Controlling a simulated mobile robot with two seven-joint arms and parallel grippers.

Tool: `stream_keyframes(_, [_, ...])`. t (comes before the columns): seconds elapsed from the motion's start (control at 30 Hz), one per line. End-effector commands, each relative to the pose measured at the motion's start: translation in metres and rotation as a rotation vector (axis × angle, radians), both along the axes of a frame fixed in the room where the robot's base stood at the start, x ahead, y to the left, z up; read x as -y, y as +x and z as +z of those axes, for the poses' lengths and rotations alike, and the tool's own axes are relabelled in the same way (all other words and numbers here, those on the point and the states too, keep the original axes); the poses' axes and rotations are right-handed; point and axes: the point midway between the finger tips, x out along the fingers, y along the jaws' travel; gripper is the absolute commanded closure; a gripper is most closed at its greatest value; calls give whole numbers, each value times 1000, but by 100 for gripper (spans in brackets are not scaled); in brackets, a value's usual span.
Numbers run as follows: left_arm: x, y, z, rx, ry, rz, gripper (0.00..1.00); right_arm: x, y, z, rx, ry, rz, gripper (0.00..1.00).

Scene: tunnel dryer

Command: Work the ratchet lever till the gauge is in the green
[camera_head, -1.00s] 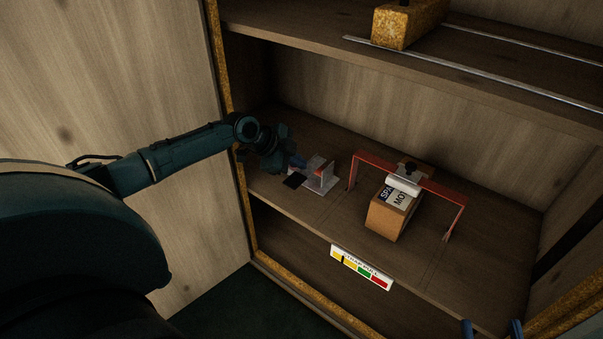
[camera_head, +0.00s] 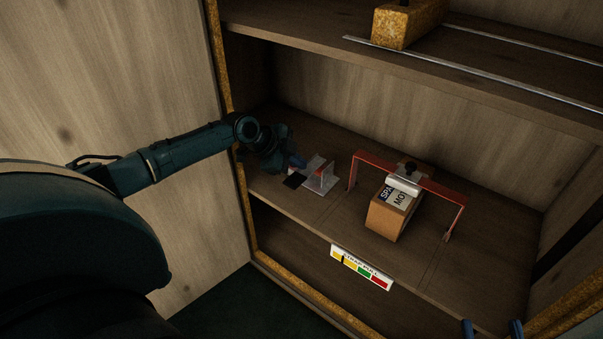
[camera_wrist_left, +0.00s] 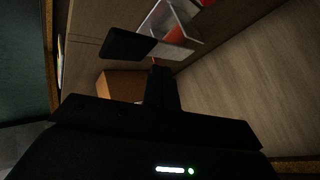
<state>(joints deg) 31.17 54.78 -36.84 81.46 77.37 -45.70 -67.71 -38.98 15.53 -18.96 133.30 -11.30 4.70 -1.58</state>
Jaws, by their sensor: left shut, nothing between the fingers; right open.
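The ratchet (camera_head: 320,182), a pale grey bracket with a red-orange part and a flat black pad (camera_head: 294,181) beside it, sits on the middle shelf. It also shows in the left wrist view (camera_wrist_left: 178,50); which part is the lever is hard to tell. The gauge (camera_head: 362,268) is a yellow, green and red strip on the shelf's front edge; its dark mark appears in the yellow. My left gripper (camera_head: 299,162) is shut and empty, just left of and behind the bracket; contact is unclear. My right gripper (camera_head: 492,329) is open at the bottom right edge.
A red strap (camera_head: 438,188) with a grey buckle arches over a labelled cardboard box (camera_head: 386,219) right of the ratchet. An upper shelf (camera_head: 480,66) overhangs, carrying a yellowish block (camera_head: 391,27) and metal rails. A cabinet side wall (camera_head: 130,60) stands at left.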

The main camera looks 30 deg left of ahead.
Motion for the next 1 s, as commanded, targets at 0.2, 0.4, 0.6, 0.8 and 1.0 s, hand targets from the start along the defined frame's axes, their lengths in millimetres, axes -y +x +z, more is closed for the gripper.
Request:
stream_keyframes(0.2, [0, 0, -2, 0, 0, 0, 100, 0, 0, -1, 0, 0, 0, 55])
stream_keyframes(0.4, [0, -1, -8, 0, -1, 1, 100, 0, 0, -4, 0, 0, 0, 55])
stream_keyframes(0.6, [0, -1, -9, 0, 0, 0, 100, 0, 0, -4, 0, 0, 0, 55])
stream_keyframes(0.8, [0, -1, -9, 0, 0, 0, 100, 0, 0, -4, 0, 0, 0, 55])
stream_keyframes(1.0, [0, -1, -11, 0, 0, 0, 100, 0, 0, -6, 0, 0, 0, 55])
